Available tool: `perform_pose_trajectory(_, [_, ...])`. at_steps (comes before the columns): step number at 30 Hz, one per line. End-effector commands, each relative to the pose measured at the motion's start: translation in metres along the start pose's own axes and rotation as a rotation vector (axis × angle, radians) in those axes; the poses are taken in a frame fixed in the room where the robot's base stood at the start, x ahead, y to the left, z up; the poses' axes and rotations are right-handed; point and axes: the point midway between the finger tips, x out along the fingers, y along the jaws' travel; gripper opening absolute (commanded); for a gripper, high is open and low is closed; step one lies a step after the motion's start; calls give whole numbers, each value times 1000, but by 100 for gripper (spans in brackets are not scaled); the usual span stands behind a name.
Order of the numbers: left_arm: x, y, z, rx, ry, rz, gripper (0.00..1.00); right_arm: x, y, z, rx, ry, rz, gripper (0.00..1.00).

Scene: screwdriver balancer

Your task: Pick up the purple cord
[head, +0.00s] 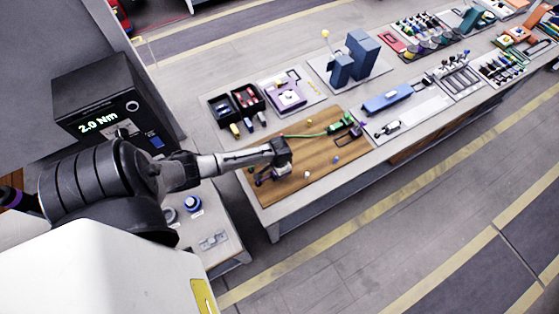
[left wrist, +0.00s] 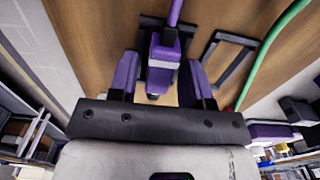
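The purple cord (left wrist: 174,12) runs up from a purple end piece (left wrist: 160,55) with a pale band, over the brown wooden mat in the left wrist view. My left gripper (left wrist: 160,82) has its two purple fingers on either side of this end piece. Gaps show between fingers and piece, so the gripper looks open around it, not closed on it. In the head view my left gripper (head: 266,177) is low over the left part of the wooden mat (head: 310,172), and the arm hides much of the cord there. My right gripper is not in view.
A green cord (head: 305,136) leads to a green tool (head: 341,122) on the mat; the cord also shows in the left wrist view (left wrist: 270,45). A black bin (head: 236,103) and a purple part (head: 287,95) stand behind. A 2.0 Nm box (head: 100,110) is left.

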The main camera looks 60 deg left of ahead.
Motion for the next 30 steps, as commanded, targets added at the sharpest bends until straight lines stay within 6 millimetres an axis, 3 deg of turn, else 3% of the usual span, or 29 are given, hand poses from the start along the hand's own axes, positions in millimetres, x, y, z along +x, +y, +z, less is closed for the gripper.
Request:
perform_pose_trajectory(2, [0,0,0,0,0,0,37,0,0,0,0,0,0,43])
perform_pose_trajectory(12, [0,0,0,0,0,0,5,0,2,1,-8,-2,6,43])
perform_pose_trajectory(23, [-5,-1,0,-1,1,0,4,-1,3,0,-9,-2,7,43])
perform_pose_trajectory(30, [-37,-1,-1,1,4,-1,4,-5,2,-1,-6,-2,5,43])
